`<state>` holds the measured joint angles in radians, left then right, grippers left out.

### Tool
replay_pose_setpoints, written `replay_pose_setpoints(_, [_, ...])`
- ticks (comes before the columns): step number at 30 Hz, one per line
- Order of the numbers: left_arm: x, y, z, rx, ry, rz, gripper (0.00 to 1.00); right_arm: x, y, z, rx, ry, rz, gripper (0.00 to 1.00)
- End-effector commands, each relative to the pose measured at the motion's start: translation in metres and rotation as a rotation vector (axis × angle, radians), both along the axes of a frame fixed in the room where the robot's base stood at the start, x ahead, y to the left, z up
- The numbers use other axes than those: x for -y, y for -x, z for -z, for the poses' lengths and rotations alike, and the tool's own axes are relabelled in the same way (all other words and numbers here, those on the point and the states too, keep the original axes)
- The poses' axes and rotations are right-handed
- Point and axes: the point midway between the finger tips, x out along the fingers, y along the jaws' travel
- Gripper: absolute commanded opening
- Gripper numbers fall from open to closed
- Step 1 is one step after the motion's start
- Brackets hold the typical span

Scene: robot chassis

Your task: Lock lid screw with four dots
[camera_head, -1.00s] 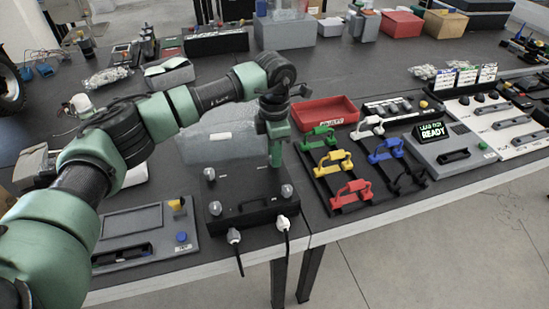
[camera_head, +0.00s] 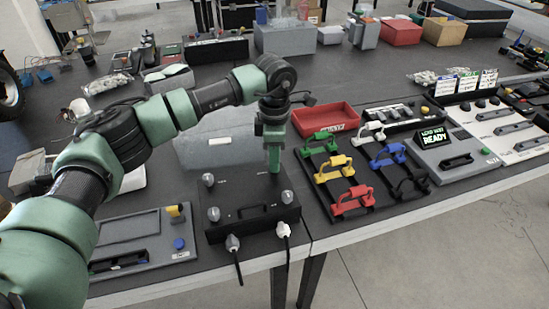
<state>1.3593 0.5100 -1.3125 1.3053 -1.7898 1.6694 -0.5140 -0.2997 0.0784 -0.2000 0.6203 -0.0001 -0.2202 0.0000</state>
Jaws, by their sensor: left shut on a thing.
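A black box with a flat lid (camera_head: 235,226) stands near the table's front edge. Clear-capped lid screws show at its far left (camera_head: 208,180), near left (camera_head: 213,214) and near right (camera_head: 287,197) corners. Dots on them are too small to tell. My left gripper (camera_head: 274,169) points straight down at the lid's far right corner. Its green fingers are shut on what appears to be the far right lid screw, which they hide. My right gripper is out of view.
A grey panel with a blue knob (camera_head: 179,243) lies left of the box. A rack with coloured handles (camera_head: 353,201) and a red tray (camera_head: 325,119) are to its right. A grey case (camera_head: 205,151) lies behind. Two cables (camera_head: 286,250) hang from the box's front.

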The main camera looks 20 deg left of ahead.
Motion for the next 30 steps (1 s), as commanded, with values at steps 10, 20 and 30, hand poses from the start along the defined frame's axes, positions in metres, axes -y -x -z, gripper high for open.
replay_pose_setpoints(10, [0.000, -0.001, -0.001, 0.002, -0.001, -0.001, 0.45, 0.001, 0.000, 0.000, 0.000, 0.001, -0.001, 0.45])
replay_pose_setpoints(20, [0.000, -0.001, -0.029, 0.005, 0.000, 0.000, 0.45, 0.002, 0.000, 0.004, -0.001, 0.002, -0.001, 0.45])
replay_pose_setpoints(30, [-0.001, -0.001, -0.075, 0.003, 0.000, -0.002, 0.45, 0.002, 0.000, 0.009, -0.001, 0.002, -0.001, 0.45])
